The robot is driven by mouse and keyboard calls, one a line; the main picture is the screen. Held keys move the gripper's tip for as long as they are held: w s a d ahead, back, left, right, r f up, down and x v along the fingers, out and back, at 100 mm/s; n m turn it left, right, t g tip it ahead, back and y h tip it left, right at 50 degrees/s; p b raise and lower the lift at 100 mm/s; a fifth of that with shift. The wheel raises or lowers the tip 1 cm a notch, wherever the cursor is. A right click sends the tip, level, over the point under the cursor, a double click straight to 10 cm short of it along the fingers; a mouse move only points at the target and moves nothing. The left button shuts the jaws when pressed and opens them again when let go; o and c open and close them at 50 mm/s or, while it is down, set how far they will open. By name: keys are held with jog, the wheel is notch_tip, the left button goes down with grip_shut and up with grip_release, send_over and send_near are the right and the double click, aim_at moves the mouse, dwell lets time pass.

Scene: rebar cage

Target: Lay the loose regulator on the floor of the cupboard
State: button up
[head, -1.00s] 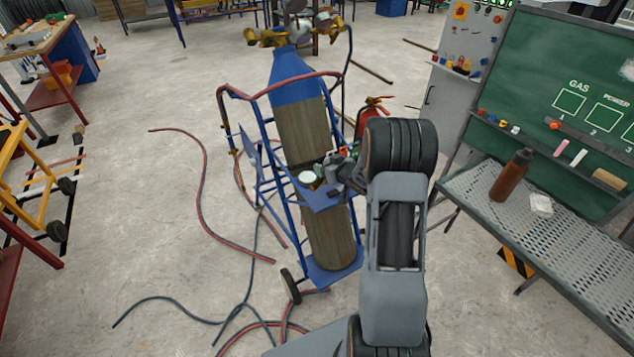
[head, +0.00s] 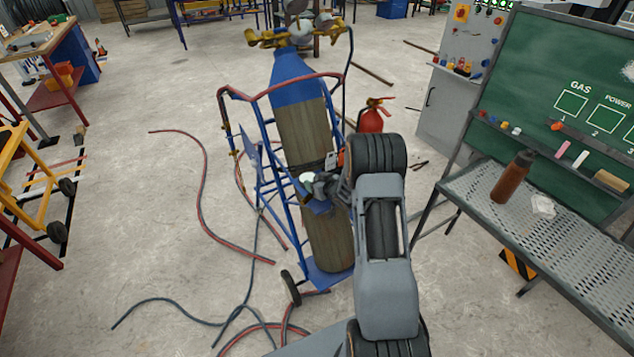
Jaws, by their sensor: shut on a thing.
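My gripper (head: 328,184) is partly hidden by my own arm. It is at the middle of the blue cylinder trolley, close over its small blue shelf (head: 318,206). It is shut on the loose regulator (head: 308,178), which shows a pale round face and is small in the picture. I cannot tell whether the regulator still touches the shelf. The grey cupboard (head: 445,108) stands to the right, beside the green board. Its front with a dark handle shows, and its inside floor is not visible.
A blue-topped gas cylinder (head: 303,125) stands in the trolley, with brass fittings (head: 290,36) on top. A red fire extinguisher (head: 370,120) stands behind my arm. Hoses (head: 203,190) lie on the left floor. A perforated bench (head: 560,235) with a brown bottle (head: 512,178) is at right.

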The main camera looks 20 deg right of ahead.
dwell(0.3)
jog(key=o, duration=1.5)
jog(key=shift+o, duration=0.2)
